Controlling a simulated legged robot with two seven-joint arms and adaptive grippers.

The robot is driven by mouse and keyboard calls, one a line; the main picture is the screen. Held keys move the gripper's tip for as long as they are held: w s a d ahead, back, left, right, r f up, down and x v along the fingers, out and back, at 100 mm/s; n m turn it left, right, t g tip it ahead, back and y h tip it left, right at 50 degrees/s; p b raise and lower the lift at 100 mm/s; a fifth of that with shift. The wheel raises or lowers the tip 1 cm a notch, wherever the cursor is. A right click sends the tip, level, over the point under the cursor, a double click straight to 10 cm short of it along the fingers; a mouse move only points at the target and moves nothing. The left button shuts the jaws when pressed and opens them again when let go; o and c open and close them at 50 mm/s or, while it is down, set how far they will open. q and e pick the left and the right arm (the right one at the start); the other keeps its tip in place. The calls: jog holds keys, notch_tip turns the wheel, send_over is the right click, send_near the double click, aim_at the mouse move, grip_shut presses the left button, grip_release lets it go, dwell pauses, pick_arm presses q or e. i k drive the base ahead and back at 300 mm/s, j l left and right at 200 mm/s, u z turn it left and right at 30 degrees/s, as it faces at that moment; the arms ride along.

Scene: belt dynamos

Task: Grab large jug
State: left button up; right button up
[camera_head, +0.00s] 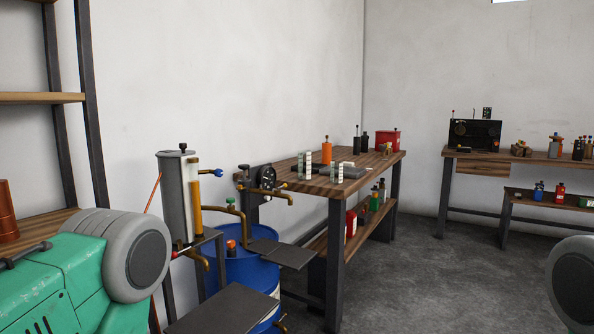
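No jug can be clearly picked out. A red container (351,223) stands on the lower shelf of the near workbench, partly hidden by the bench leg. A boxy red can (387,140) stands on the far end of that bench's top. A small red bottle (560,193) stands on the low shelf at the right. I cannot tell whether any of these is the large jug. Neither of my grippers is in view; only rounded grey parts, likely of my arms, show at the left and at the right edge.
A blue drum (247,275) with pipes and a metal cylinder (178,195) stands before the near workbench (336,187). A green, slotted casing (75,283) is close at lower left, by a shelf rack (93,130). The grey floor (440,280) is clear at centre right.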

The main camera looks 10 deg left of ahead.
aim_at(303, 157)
jog(key=i+l+u, duration=0.1)
jog(key=i+l, duration=0.2)
jog(key=i, duration=0.25)
jog(key=i+l+u, duration=0.1)
jog(key=i+l, duration=0.2)
jog(key=i, duration=0.25)
